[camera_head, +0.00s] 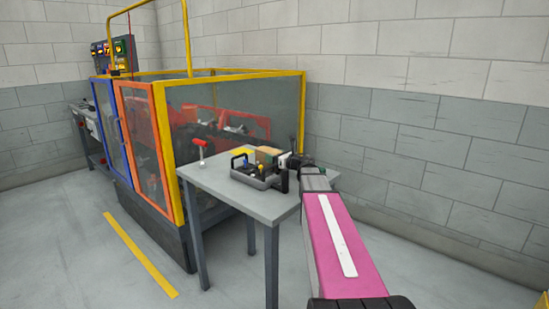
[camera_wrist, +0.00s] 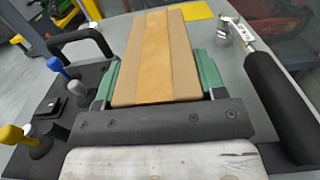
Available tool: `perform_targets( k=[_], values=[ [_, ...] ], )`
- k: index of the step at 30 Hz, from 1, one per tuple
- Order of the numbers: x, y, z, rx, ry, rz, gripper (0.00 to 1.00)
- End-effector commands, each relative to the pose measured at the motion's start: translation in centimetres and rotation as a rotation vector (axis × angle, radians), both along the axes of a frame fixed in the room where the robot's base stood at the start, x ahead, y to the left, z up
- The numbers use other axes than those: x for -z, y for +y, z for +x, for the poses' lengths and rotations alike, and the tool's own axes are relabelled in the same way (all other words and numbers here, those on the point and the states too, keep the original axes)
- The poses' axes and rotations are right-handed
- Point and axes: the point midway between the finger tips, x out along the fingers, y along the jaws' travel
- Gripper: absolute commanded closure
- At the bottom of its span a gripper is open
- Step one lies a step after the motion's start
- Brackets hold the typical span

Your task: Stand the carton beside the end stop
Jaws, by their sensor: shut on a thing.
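The carton (camera_wrist: 155,58) is a brown box with a lighter tape strip along it, and it runs away from my gripper in the wrist view. My gripper (camera_wrist: 157,90) is shut on its near part, with green pads against both sides. In the head view the carton (camera_head: 268,153) is at my gripper (camera_head: 283,160), above the dark carrier (camera_head: 258,183) on the table. Whether its underside touches the carrier is hidden. I cannot clearly pick out the end stop.
A black grip (camera_wrist: 276,98) lies close on the right. The grey table (camera_head: 240,205) holds a yellow patch (camera_head: 242,152) and a red-topped lever (camera_head: 200,150). A yellow-framed enclosure (camera_head: 240,73) stands behind.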

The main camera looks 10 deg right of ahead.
Motion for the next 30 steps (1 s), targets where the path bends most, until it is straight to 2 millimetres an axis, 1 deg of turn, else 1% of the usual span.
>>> perform_targets(
  k=[2,3,5,16,20,30],
  values=[
    [0.1,0.0,0.0,0.0,0.0,0.001,0.81],
    [0.2,0.0,0.0,0.0,0.0,0.0,0.3],
    [0.2,0.0,0.0,0.0,0.0,0.0,0.11],
    [-0.1,0.0,-0.1,0.0,0.0,0.0,0.11],
    [0.0,-1.0,-1.5,0.002,0.0,0.0,0.11],
    [0.0,-4.9,-7.0,0.002,0.0,0.0,0.11]
  ],
)
